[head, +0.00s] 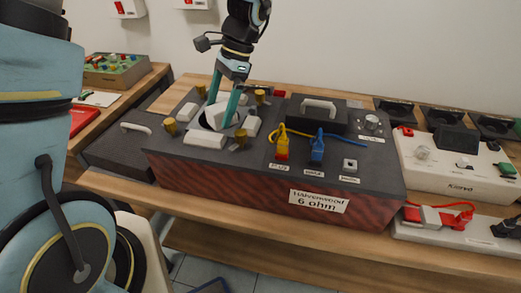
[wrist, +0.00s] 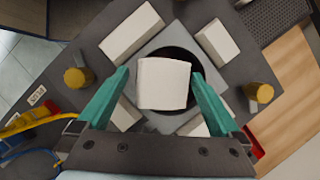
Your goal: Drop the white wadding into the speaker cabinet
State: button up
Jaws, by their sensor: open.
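The speaker cabinet (head: 245,190) has a dark grey top and a reddish wood-grain front with a "6 ohm" label. A dark round opening (wrist: 181,54) is in its top, within a lighter square plate. The white wadding (wrist: 164,84), a pale block, is between the fingers of my gripper (wrist: 160,76), over the opening. It also shows, tilted, in the head view (head: 217,111). My gripper (head: 219,113) is open, pointing down at the opening. Gaps show beside the block near the fingertips. Whether it rests inside the opening or on its rim is unclear.
Several white blocks (head: 205,140) and brass knobs (head: 169,126) surround the opening. Yellow and blue plugs (head: 317,147) with cables stand to the right, near a black handled box (head: 317,114). A white device (head: 455,165) is farther right on the wooden bench (head: 210,206).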

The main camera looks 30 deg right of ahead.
jog(key=b+v, duration=0.1)
jog(key=v, duration=0.9)
jog(key=shift+d+r, duration=0.2)
jog(key=shift+r, duration=0.1)
